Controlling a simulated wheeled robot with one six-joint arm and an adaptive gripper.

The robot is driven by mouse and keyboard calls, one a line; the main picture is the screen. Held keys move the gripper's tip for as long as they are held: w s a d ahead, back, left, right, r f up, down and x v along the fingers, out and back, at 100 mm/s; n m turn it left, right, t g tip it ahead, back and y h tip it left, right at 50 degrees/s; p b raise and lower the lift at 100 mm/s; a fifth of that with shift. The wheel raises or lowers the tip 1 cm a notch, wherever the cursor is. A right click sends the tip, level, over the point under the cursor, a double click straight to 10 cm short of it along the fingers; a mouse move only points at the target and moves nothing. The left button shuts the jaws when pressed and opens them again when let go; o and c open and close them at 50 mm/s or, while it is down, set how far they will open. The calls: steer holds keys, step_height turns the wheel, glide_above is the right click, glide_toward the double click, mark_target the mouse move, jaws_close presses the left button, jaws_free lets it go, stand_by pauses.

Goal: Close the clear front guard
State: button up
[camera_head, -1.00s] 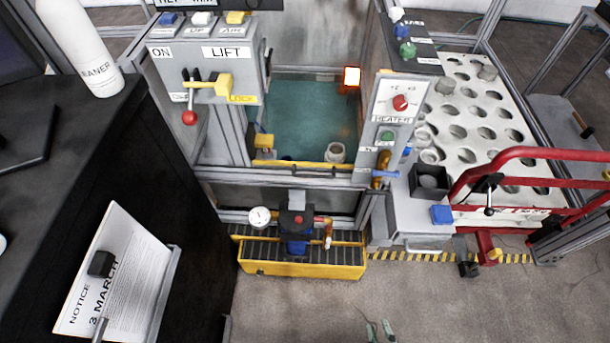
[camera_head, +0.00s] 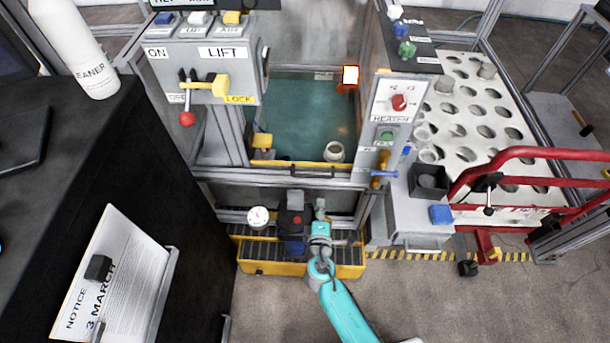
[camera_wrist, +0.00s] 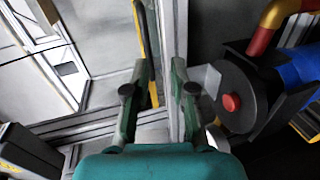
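The front of the machine has an opening onto a teal chamber floor (camera_head: 295,105), edged below by a yellow strip (camera_head: 290,165). A dark bar handle (camera_head: 312,172) sits on the grey rail just under this strip. The clear guard panel itself is hard to make out, so I cannot tell its position. My gripper (camera_head: 320,204) is low in front of the machine, below the handle and beside the pump. In the wrist view its two fingers (camera_wrist: 160,75) are apart, with a grey rail and a yellow edge beyond them. Nothing shows held between them.
The pump (camera_head: 295,222) with a red cap (camera_wrist: 231,103) stands on a yellow tray (camera_head: 290,269), close to my fingers. The heater panel (camera_head: 396,100) is at right, the lift lever box (camera_head: 205,65) at left. A red rail (camera_head: 540,153) lies further right. Floor in front is open.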

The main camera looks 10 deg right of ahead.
mark_target(314, 176)
steer(key=shift+n+t, duration=0.3)
steer(key=x, duration=0.4)
steer(key=a+r+x, duration=0.1)
steer(key=x, duration=0.3)
steer(key=w+x, duration=0.1)
steer(key=x, duration=0.4)
steer(key=shift+a+r, duration=0.35)
steer(key=shift+r, duration=0.05)
jaws_close()
